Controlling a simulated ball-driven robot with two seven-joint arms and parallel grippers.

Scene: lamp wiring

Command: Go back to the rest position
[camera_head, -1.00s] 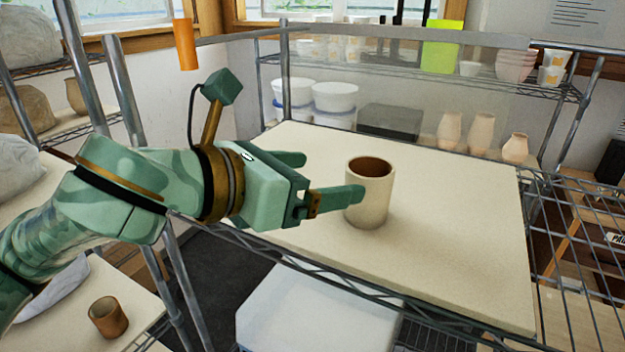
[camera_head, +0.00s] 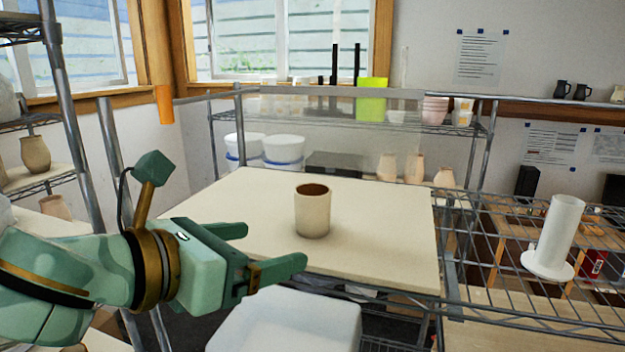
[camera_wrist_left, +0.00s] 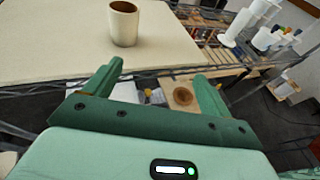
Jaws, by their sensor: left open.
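My left gripper (camera_head: 270,249) is open and empty. In the head view it is in front of and left of a cream cup with a brown inside (camera_head: 313,212), clear of it. The cup stands upright on a pale board (camera_head: 390,235) on a wire shelf. In the left wrist view the cup (camera_wrist_left: 124,24) stands beyond the open fingers (camera_wrist_left: 155,82), with a gap between. My right gripper is not in view.
A white cylinder on a round base (camera_head: 557,235) stands on the wire rack at the right. White tubs (camera_head: 283,150) and several vases (camera_head: 414,168) are on the shelf behind the board. A white bin (camera_head: 290,322) sits below the board's front edge.

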